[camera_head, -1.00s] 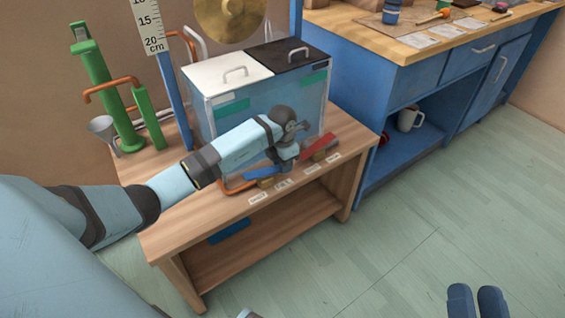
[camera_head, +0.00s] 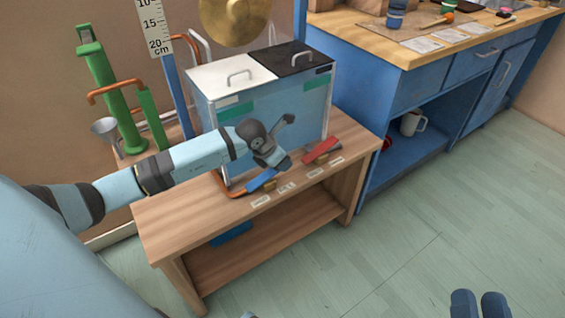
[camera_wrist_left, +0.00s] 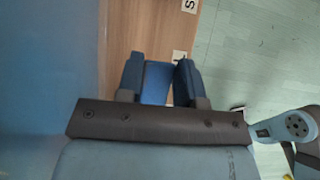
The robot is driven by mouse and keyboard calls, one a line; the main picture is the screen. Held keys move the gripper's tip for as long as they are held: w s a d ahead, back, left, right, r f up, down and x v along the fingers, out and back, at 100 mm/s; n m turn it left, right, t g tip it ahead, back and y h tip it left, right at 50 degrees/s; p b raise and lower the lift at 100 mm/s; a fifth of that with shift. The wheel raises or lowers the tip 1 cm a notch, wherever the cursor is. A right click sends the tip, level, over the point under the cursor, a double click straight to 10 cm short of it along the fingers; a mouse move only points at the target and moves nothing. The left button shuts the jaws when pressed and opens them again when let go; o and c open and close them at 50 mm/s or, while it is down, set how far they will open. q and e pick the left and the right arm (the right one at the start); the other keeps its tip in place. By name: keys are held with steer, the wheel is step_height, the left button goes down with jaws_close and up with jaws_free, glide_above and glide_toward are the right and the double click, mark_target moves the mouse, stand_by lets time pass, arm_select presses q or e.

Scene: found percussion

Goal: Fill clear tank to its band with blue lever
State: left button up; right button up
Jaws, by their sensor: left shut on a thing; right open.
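The see-through tank (camera_head: 283,112) stands on the wooden bench, under a white lid (camera_head: 232,76) and a black lid (camera_head: 291,59). Green bands (camera_head: 237,111) show on its front; the water level is hard to tell. The blue lever (camera_head: 263,180) is low at the tank's front. My left gripper (camera_head: 272,166) is shut on it; in the left wrist view the blue lever (camera_wrist_left: 156,82) lies between my left fingers (camera_wrist_left: 160,80). The red lever (camera_head: 321,150) is to the right, untouched. My right gripper (camera_head: 480,304) is open and empty over the floor.
Small labels (camera_head: 286,188) lie along the front edge of the bench (camera_head: 190,222). A green pump (camera_head: 110,100) and a funnel (camera_head: 104,128) stand left. A gong (camera_head: 234,20) hangs behind. A blue workbench (camera_head: 400,90) stands right; the floor in front is clear.

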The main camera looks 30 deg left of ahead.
arm_select(q)
steer(key=shift+t, duration=0.3)
steer(key=shift+r, duration=0.15)
arm_select(e)
steer(key=shift+a+r, duration=0.15)
arm_select(q)
steer(key=o, duration=0.9)
steer(key=shift+o, duration=0.2)
steer(key=p+v, duration=0.1)
steer(key=v, duration=0.2)
steer(key=shift+a+r, duration=0.1)
steer(key=p+v, duration=0.2)
steer(key=v, duration=0.8)
steer(key=shift+s+r, duration=0.2)
steer(key=shift+s, duration=0.1)
arm_select(e)
step_height(320, 180, down, 6)
steer(key=d+g+h, duration=0.2)
steer(key=shift+d+g, duration=0.15)
steer(key=shift+g, duration=0.15)
